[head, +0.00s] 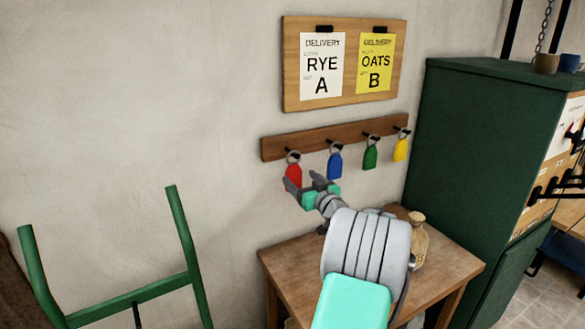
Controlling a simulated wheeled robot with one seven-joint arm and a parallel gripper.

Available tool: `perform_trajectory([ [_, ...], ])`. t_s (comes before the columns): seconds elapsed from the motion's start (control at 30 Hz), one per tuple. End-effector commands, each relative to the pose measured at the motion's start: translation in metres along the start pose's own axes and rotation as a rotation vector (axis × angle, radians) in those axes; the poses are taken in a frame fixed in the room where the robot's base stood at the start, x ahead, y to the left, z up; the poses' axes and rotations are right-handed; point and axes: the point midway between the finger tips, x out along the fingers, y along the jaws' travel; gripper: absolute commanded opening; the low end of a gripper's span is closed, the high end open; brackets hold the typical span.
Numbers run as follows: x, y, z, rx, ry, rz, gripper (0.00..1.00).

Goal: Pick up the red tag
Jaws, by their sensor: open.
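The red tag (294,171) hangs by a ring from the leftmost hook of a wooden hook rail (335,143) on the wall. My gripper (304,180) is open at the lower part of the red tag, with one dark finger overlapping the tag's lower left edge. I cannot tell whether the fingers touch the tag or stand in front of it. The tag's lower end is partly hidden behind the gripper.
A blue tag (335,164), a green tag (370,158) and a yellow tag (401,150) hang to the right. A notice board (292,60) is above. A green cabinet (480,130) stands right, a green frame (185,240) left.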

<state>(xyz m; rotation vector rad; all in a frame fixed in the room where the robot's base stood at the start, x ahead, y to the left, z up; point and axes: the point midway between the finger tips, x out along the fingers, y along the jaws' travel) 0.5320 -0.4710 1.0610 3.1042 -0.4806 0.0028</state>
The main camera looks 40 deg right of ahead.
Motion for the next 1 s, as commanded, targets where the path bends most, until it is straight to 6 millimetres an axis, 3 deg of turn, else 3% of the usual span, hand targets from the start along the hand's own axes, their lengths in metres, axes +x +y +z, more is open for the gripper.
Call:
perform_trajectory([
  [0.23, 0.043, -0.002, 0.000, 0.000, -0.001, -0.005, 0.75],
  [0.5, 0.048, 0.001, 0.002, 0.000, -0.002, 0.000, 0.75],
  [1.0, 0.047, 0.001, 0.002, 0.000, -0.002, 0.001, 0.35],
])
